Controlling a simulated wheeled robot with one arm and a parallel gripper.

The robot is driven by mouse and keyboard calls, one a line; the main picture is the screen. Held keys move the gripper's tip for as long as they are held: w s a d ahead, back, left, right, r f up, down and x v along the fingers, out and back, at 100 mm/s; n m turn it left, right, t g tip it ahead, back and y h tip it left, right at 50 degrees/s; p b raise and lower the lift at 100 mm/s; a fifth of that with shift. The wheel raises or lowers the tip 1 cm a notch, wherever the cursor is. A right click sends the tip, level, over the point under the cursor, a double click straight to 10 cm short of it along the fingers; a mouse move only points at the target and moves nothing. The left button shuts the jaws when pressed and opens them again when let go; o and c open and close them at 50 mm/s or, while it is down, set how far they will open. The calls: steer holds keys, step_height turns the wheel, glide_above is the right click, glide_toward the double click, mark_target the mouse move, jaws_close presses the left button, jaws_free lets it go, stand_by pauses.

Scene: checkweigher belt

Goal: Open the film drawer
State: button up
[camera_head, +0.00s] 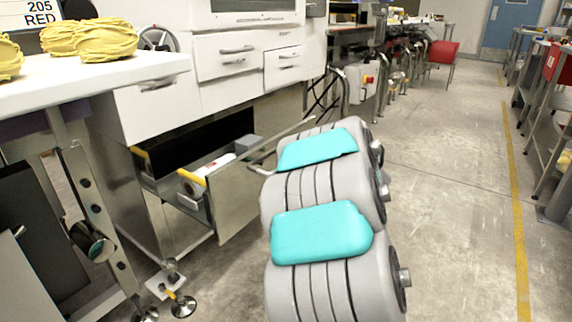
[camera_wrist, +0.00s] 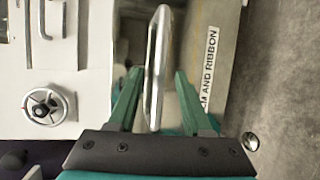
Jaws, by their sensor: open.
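The film drawer (camera_head: 238,200) is a steel drawer low in the white cabinet, and it stands pulled out with its inside showing in the head view. A white roll (camera_head: 208,166) and a grey item lie in it. Its bar handle (camera_wrist: 154,40) runs lengthwise in the wrist view, beside a label (camera_wrist: 208,72) partly reading "AND RIBBON". My gripper (camera_wrist: 158,82) has its two green fingers open, one on each side of the handle, with gaps between. In the head view my arm hides the gripper.
Closed white drawers (camera_head: 235,58) sit above. A white table (camera_head: 100,82) with yellow bundles stands at the left. A handwheel (camera_wrist: 45,105) shows in the wrist view. The concrete floor (camera_head: 450,180) is clear to the right.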

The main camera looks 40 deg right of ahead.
steer(key=s, duration=0.2)
steer(key=s+r, duration=0.1)
steer(key=s, duration=0.1)
steer(key=shift+s+a, duration=0.1)
steer(key=shift+s, duration=0.2)
stand_by(0.3)
